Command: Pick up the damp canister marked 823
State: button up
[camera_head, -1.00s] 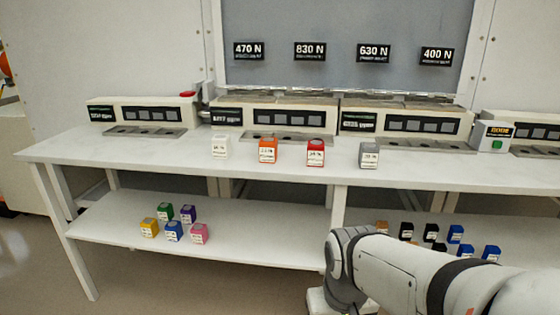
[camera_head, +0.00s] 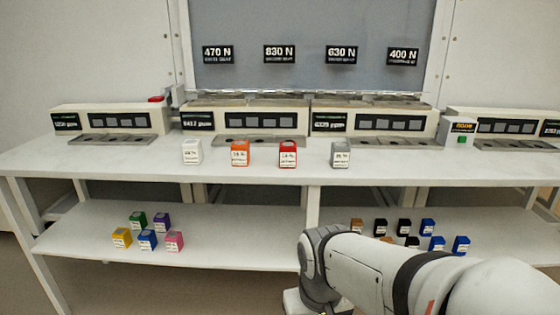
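Several small labelled canisters are in view, but their markings are too small to read, so I cannot tell which is 823. On the bench top stand a white canister (camera_head: 192,152), an orange canister (camera_head: 240,153), a red canister (camera_head: 287,154) and a grey canister (camera_head: 340,155), in a spaced row. On the lower shelf at left is a cluster with a green canister (camera_head: 138,220), a purple one (camera_head: 162,221), a yellow one (camera_head: 121,238), a blue one (camera_head: 148,240) and a pink one (camera_head: 174,241). My arm crosses the lower right; my gripper's fingers are not visible.
More canisters, brown (camera_head: 356,226), black and blue, stand on the lower shelf at right, partly behind my arm. Instrument units (camera_head: 245,118) line the back of the bench top (camera_head: 110,165). The wall panel carries signs, including 830 N (camera_head: 279,53). The shelf's middle is clear.

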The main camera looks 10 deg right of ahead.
aim_at(240, 152)
jog(key=u, duration=0.6)
jog(key=k, duration=1.1)
jog(key=u, duration=0.85)
jog(key=i, duration=1.7)
jog(key=z, duration=1.45)
jog(key=i, duration=1.25)
jog(key=z, duration=1.05)
jog(key=k, duration=0.65)
jog(key=u, duration=0.1)
